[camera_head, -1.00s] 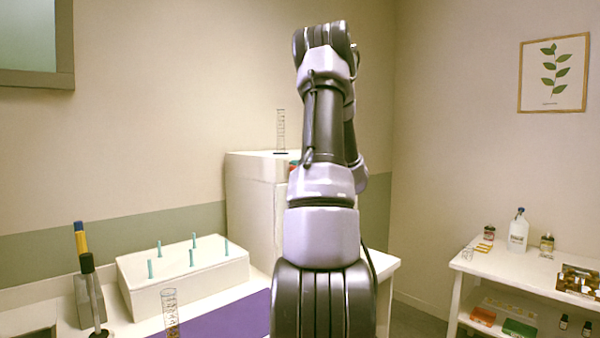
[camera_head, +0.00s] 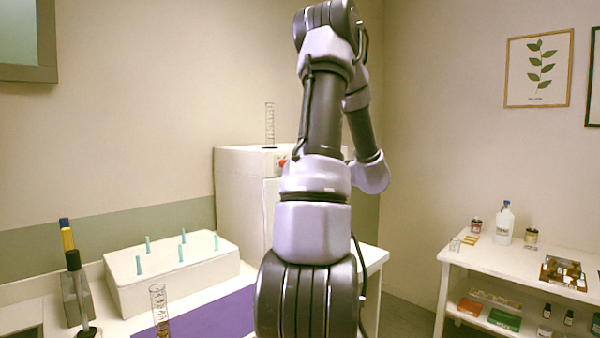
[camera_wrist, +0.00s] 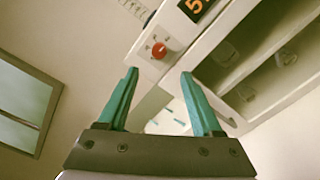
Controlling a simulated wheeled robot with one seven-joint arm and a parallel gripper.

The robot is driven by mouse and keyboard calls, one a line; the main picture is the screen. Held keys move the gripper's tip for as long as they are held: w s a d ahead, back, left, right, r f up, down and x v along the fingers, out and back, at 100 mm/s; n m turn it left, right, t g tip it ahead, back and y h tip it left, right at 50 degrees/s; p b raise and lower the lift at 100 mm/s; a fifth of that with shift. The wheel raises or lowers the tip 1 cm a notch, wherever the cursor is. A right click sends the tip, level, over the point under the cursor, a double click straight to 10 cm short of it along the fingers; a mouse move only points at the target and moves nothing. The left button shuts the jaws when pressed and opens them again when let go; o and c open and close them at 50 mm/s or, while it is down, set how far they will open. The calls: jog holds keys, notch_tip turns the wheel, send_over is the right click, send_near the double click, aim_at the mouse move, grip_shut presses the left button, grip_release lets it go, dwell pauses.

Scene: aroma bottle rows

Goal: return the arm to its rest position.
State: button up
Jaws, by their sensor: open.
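My gripper (camera_wrist: 158,78) shows in the wrist view with its two teal fingers spread apart and nothing between them. Beyond the fingertips is the white boxy machine (camera_wrist: 205,50), with a red knob and a lit orange digit display. In the head view my arm stands raised in the middle, bent at the top, and hides part of the white machine (camera_head: 240,195). My gripper itself does not show in the head view.
A white peg block (camera_head: 185,285) with teal pegs and a glass cylinder (camera_head: 159,305) stand at lower left. A cylinder (camera_head: 270,125) stands on the machine. A white shelf (camera_head: 480,255) with bottles is at right. A dark-framed window (camera_wrist: 25,105) is on the wall.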

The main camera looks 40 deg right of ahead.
jog(key=s+a+r+n+g+y, duration=0.15)
jog(key=a+n+g+y, duration=0.3)
jog(key=a+n, duration=0.9)
jog(key=s+a+r+n+g+y, duration=0.2)
jog(key=a+n+g, duration=0.5)
jog(key=a, duration=1.2)
jog(key=s+a+n+h, duration=0.2)
jog(key=s+a+n, duration=0.2)
jog(key=n, duration=0.7)
jog(key=s+a+n+h, duration=0.3)
jog(key=s+n, duration=0.5)
jog(key=n, duration=0.3)
jog(key=shift+a+h, duration=0.35)
jog(key=shift+a, duration=0.4)
jog(key=shift+t, duration=0.25)
